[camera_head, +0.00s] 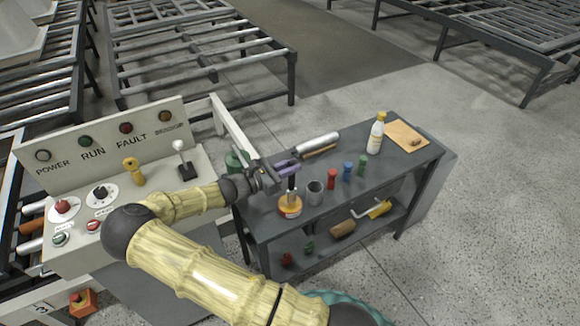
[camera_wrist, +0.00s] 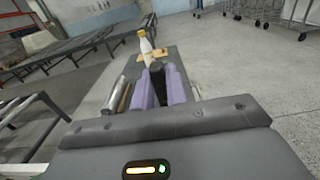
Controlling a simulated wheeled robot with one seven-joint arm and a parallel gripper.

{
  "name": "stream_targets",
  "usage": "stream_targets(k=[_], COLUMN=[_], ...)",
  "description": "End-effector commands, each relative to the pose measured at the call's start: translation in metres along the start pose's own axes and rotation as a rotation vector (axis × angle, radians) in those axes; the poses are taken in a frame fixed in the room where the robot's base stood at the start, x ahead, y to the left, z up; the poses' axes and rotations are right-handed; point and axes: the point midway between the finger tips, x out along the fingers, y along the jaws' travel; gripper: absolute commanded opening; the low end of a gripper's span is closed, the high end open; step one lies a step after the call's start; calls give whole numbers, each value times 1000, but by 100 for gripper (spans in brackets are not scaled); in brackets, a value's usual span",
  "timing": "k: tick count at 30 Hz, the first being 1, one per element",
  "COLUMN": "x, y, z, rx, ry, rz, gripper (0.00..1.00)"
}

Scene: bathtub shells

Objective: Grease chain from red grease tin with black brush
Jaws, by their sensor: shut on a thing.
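My gripper (camera_head: 288,168), with purple fingers, is over the left part of the dark workbench. It is shut on the black brush (camera_head: 291,185), which hangs roughly upright with its handle between the fingers. In the wrist view the dark handle end (camera_wrist: 157,70) shows between the purple fingers. Whether the bristles touch the grease, I cannot tell. I cannot make out a chain in either view.
Beside the tin stand a grey cup (camera_head: 315,193) and red (camera_head: 331,179), blue (camera_head: 348,171) and green (camera_head: 362,164) small containers. A white bottle (camera_head: 376,136) and a wooden board (camera_head: 404,136) are farther right. A control panel (camera_head: 105,130) stands left; a metal roller (camera_head: 318,142) lies behind.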

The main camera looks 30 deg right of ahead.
Motion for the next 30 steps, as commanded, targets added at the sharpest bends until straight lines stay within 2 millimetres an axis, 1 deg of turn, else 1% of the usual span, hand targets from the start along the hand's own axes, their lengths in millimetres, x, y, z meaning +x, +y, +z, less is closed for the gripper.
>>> stream_targets(k=[30], x=[0], y=[0], z=[-8], rx=[0], ry=[0], rz=[0], gripper=[0])
